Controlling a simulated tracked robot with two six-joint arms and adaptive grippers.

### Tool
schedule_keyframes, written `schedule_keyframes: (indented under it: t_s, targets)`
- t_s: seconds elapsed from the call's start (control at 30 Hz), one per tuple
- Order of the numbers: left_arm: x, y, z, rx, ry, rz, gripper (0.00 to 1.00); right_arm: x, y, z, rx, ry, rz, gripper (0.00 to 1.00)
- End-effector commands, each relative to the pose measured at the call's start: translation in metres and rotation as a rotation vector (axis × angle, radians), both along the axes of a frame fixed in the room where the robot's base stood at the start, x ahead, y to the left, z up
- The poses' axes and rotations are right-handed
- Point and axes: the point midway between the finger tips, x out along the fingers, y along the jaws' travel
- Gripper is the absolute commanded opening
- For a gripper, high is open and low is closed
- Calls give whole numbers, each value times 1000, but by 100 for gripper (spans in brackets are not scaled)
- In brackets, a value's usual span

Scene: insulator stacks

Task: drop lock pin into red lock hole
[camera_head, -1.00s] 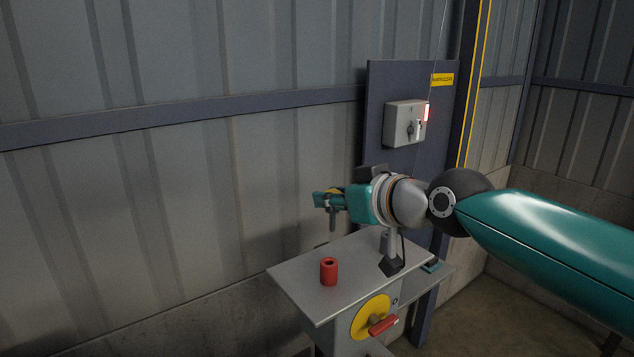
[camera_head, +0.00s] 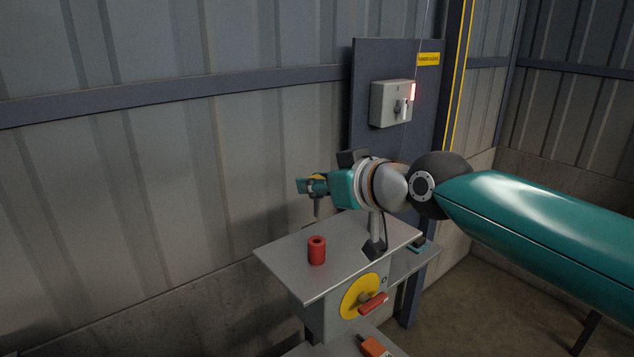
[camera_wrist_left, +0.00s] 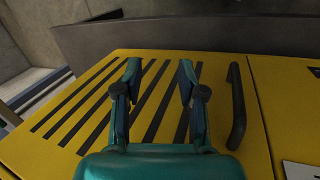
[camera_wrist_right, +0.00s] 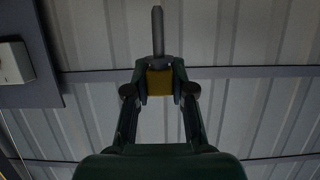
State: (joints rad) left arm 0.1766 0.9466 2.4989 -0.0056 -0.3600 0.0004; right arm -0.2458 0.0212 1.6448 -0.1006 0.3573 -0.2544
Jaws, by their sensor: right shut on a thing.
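The red lock hole is a short red cylinder (camera_head: 317,250) with a dark opening on top, upright on the grey metal table. My right gripper (camera_head: 316,187) is above it in the head view, shut on the lock pin. The pin (camera_head: 317,207) is grey and hangs down from the fingers, its lower end clear above the red cylinder. In the right wrist view the pin (camera_wrist_right: 158,32) sticks out past the fingertips, with a yellow block (camera_wrist_right: 160,82) between the fingers. My left gripper (camera_wrist_left: 160,80) is open and empty over a yellow slotted surface.
The grey table (camera_head: 290,262) carries a post with a black foot (camera_head: 375,248). A yellow disc with a red handle (camera_head: 362,297) is on its front. A grey switch box (camera_head: 391,103) is on the panel behind. A black handle (camera_wrist_left: 236,105) stands beside my left gripper.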

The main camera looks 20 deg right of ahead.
Motion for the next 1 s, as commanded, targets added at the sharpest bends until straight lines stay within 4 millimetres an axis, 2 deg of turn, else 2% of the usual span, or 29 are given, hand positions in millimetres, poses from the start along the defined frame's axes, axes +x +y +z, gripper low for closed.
schedule_keyframes:
  t_s: [0.03,0.1,0.33,1.0]
  targets:
    - [0,0,-10,0,0,0,40,0,0,-10,0,0,0,0]
    - [0,0,-17,0,0,0,40,0,0,-17,0,0,0,0]
    - [0,0,-33,0,0,0,40,0,0,-33,0,-1,0,0]
    - [0,0,-36,0,0,0,40,0,-1,-36,1,-1,-2,0]
